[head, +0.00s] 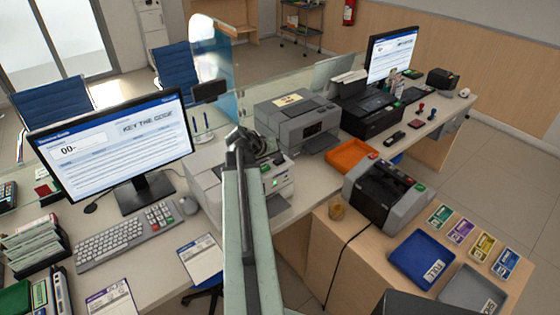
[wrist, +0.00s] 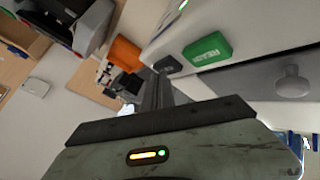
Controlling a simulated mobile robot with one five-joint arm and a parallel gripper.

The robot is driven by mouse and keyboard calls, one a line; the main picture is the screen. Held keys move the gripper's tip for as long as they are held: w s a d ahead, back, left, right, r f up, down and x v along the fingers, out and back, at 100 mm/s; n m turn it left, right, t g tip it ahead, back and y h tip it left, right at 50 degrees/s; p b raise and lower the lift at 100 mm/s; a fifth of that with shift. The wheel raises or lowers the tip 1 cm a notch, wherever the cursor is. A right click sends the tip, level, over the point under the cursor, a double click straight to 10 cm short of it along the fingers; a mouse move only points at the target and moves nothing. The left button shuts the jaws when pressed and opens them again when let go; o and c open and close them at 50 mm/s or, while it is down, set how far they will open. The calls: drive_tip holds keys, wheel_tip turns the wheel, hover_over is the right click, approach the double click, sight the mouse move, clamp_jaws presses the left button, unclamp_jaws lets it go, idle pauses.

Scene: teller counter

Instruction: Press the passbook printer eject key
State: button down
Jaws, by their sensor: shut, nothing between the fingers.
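A white and grey machine (head: 282,190) stands on the counter right below my gripper, partly hidden by my arm; it looks like the passbook printer. In the wrist view its pale front (wrist: 240,22) carries a green key (wrist: 207,48) with lettering too small to read. A dark key (wrist: 168,64) sits beside it, and a round grey knob (wrist: 292,82) is on the right. My gripper (head: 240,138) is shut and empty. In the wrist view its fingertips (wrist: 157,84) are close to the dark key; whether they touch it I cannot tell.
A grey printer (head: 297,118) stands behind. An orange tray (head: 350,155) and a grey and black machine (head: 385,192) are to the right. A monitor (head: 110,145), keyboard (head: 125,236) and papers are to the left. A glass screen (head: 300,75) runs behind the counter.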

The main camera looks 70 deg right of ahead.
sight(277, 162)
drive_tip(key=shift+f, duration=0.2)
drive_tip(key=shift+r, duration=0.2)
drive_tip(key=shift+r+p, duration=0.75)
wheel_tip(277, 162, up, 5)
drive_tip(key=p, duration=0.5)
idle(0.6)
